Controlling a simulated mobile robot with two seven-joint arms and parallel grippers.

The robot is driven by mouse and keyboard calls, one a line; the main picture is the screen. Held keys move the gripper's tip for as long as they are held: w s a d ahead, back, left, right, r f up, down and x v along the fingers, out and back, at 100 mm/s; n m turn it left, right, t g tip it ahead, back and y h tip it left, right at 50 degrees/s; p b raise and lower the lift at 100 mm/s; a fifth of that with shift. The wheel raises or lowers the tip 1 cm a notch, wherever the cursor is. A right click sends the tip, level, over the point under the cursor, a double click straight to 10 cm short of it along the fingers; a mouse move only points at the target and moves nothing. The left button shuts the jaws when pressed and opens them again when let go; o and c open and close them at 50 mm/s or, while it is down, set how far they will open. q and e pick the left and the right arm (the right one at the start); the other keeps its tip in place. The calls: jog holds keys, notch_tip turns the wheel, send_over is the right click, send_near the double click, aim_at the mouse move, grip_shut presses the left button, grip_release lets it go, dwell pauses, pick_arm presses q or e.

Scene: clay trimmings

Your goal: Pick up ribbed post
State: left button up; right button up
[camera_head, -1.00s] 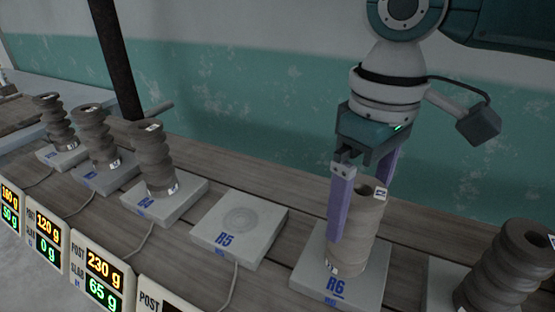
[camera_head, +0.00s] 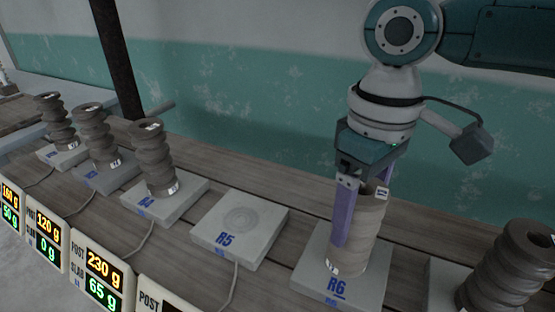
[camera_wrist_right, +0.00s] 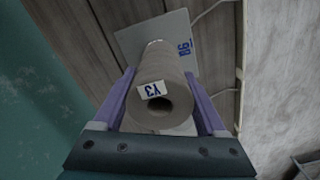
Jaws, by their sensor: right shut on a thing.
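The ribbed post (camera_head: 367,232) is a grey-brown clay cylinder with a hollow top. It stands upright on the grey slab marked R6 (camera_head: 312,284). My right gripper (camera_head: 358,222) comes down from above with its purple fingers on either side of the post, shut on it. In the right wrist view the post (camera_wrist_right: 162,75) lies between the two fingers (camera_wrist_right: 160,108), and a white tag on its rim reads Y3. Whether the post's foot still touches the slab is hard to tell. My left gripper is not in view.
The slab marked R5 (camera_head: 236,230) is empty. Similar ribbed posts stand on slabs at the left, such as the one on R4 (camera_head: 153,160), and another (camera_head: 506,270) stands close at the right. Weight displays (camera_head: 98,275) line the front edge, with cables between.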

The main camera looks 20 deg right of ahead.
grip_shut()
jog(key=shift+r, duration=0.1)
